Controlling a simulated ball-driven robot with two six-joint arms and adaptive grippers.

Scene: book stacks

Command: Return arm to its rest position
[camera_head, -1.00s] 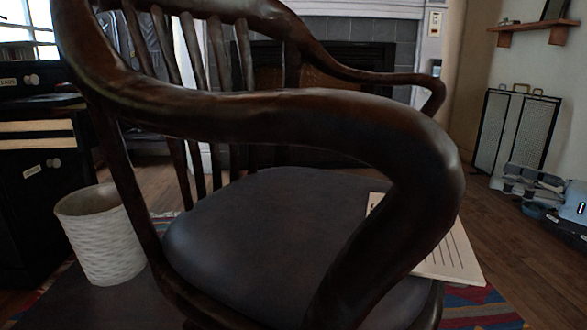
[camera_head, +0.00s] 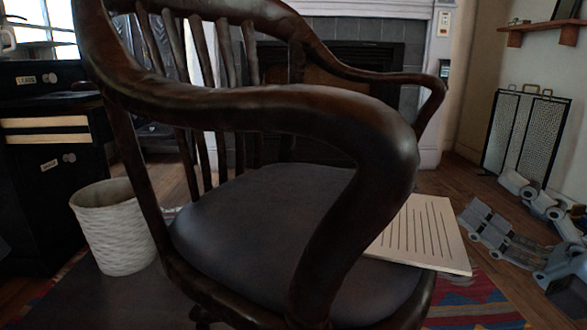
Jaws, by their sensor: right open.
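My right gripper (camera_head: 495,203) shows at the right edge of the head view. Its grey fingers point left and up, spread apart, with nothing between them. It is to the right of a pale slatted or lined flat piece (camera_head: 425,238), which is at the right side of the chair seat. There is a visible gap between the gripper and that piece. My left gripper is not in view.
A dark wooden armchair (camera_head: 270,105) fills the middle, its curved arm close in front. A white woven bin (camera_head: 113,228) stands left, beside a black cabinet (camera_head: 45,200). A mesh fire screen (camera_head: 525,135) and a wall shelf (camera_head: 545,27) are at right.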

